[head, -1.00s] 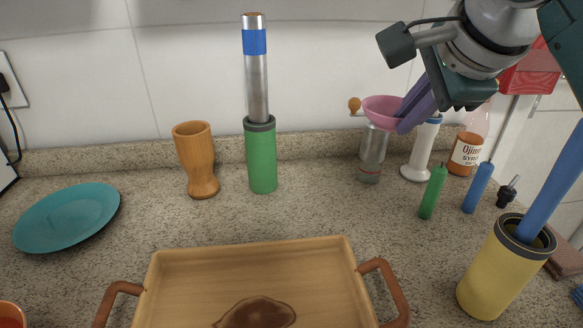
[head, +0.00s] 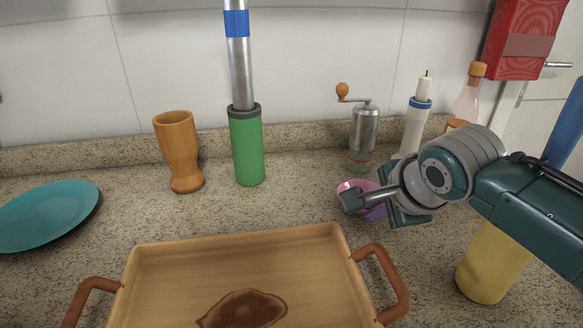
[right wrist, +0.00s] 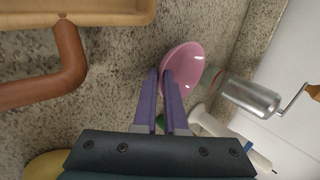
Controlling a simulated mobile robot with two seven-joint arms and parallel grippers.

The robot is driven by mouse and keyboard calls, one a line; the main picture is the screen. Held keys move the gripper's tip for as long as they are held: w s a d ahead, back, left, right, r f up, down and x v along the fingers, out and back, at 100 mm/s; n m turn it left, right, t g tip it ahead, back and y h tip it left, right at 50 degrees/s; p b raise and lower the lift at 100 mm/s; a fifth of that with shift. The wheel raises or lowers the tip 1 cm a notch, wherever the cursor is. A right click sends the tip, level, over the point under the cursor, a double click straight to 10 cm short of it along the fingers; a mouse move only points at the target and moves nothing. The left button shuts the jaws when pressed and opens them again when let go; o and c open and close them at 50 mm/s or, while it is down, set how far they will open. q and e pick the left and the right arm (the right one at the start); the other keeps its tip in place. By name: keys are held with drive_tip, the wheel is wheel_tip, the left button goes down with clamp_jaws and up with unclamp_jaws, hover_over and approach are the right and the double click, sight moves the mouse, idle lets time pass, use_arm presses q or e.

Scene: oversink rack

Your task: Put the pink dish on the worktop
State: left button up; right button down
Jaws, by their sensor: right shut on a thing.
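The pink dish (head: 352,186) is low over the worktop (head: 310,200), right of the tray and in front of the grinder. My right gripper (head: 374,209) is shut on the dish's rim; its wrist and hand hide much of the dish in the head view. In the right wrist view the dish (right wrist: 187,62) is a shallow pink bowl between the purple fingertips (right wrist: 167,80), seen tilted. I cannot tell whether it touches the worktop. My left gripper is not in view.
A wooden tray (head: 150,270) with brown handles stands in front. A metal grinder (head: 364,130), a white candle holder (head: 414,125) and a bottle (head: 467,100) stand behind the dish. A green holder (head: 247,150), wooden cup (head: 178,150) and teal plate (head: 45,215) are left. A yellow container (head: 490,265) stands right.

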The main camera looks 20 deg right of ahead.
drive_tip(key=shift+f, duration=0.3)
drive_tip(key=shift+f, duration=0.15)
drive_tip(key=c, duration=1)
unclamp_jaws()
drive_tip(key=shift+r, duration=0.3)
drive_tip(key=shift+s+r+p, duration=0.15)
drive_tip(key=shift+r+p, duration=0.15)
drive_tip(key=shift+p, duration=0.05)
drive_tip(key=p+v, duration=0.4)
drive_tip(key=v, duration=0.7)
drive_tip(key=s+a+n+g, duration=0.1)
drive_tip(key=s+a+n, duration=0.2)
drive_tip(key=s+n, duration=0.2)
drive_tip(key=s+a+n+g+y, duration=0.1)
drive_tip(key=s+a+n, duration=0.1)
drive_tip(key=s+n, duration=0.4)
drive_tip(key=s+a+f+n+g+y, duration=0.1)
drive_tip(key=s+a+n, duration=0.2)
drive_tip(key=s+n, duration=0.3)
drive_tip(key=shift+s+a+f+n+g, duration=0.1)
drive_tip(key=shift+a+n+g, duration=0.1)
drive_tip(key=shift+n, duration=1.25)
drive_tip(key=shift+s+a+f+n+g, duration=0.1)
drive_tip(key=shift+n+g, duration=0.1)
drive_tip(key=shift+n, duration=1.25)
